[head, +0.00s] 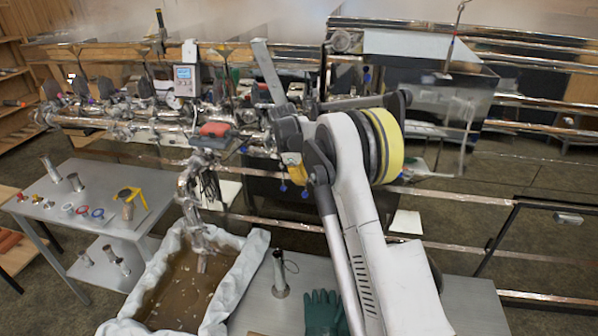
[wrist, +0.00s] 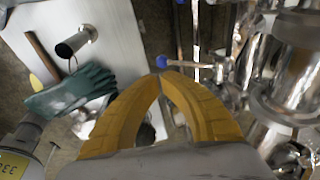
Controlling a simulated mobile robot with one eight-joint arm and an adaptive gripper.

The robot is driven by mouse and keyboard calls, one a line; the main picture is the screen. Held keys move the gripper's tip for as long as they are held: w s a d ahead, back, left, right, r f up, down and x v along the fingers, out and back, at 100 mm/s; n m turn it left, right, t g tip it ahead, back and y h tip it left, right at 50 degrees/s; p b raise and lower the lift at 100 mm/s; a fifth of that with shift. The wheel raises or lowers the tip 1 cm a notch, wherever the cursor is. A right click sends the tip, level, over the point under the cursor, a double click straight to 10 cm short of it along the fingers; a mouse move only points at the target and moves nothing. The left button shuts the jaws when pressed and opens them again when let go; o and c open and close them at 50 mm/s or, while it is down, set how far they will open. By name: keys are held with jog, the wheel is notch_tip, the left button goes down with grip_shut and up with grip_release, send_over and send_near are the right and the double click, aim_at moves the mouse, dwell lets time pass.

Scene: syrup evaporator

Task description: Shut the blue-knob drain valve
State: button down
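A blue knob (wrist: 161,61) on a thin metal stem shows in the wrist view, just past my fingertips. My gripper (wrist: 163,76) has its two yellow fingers curved together, tips meeting, with nothing visible between them. The tips look close to the knob; I cannot tell whether they touch it. In the head view my gripper (head: 293,170) is partly hidden behind my arm. Two small blue knobs show below it, one on the left (head: 283,187) and one on the right (head: 305,194). I cannot tell which one the wrist view shows. The valve body is unclear.
Shiny pipework (wrist: 290,70) fills the right of the wrist view. Green gloves (head: 323,312) and a metal cup (head: 280,275) sit on a bench below. A cloth-lined tub of brown liquid (head: 180,290) stands left of them, beside a grey table (head: 95,200).

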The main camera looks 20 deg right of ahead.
aim_at(306, 194)
jog(key=x, duration=0.6)
jog(key=shift+b, duration=0.35)
jog(key=shift+f, duration=0.15)
jog(key=shift+w+f+t+h+b, duration=0.1)
jog(key=shift+t+h+b, duration=0.2)
jog(key=shift+b, duration=0.05)
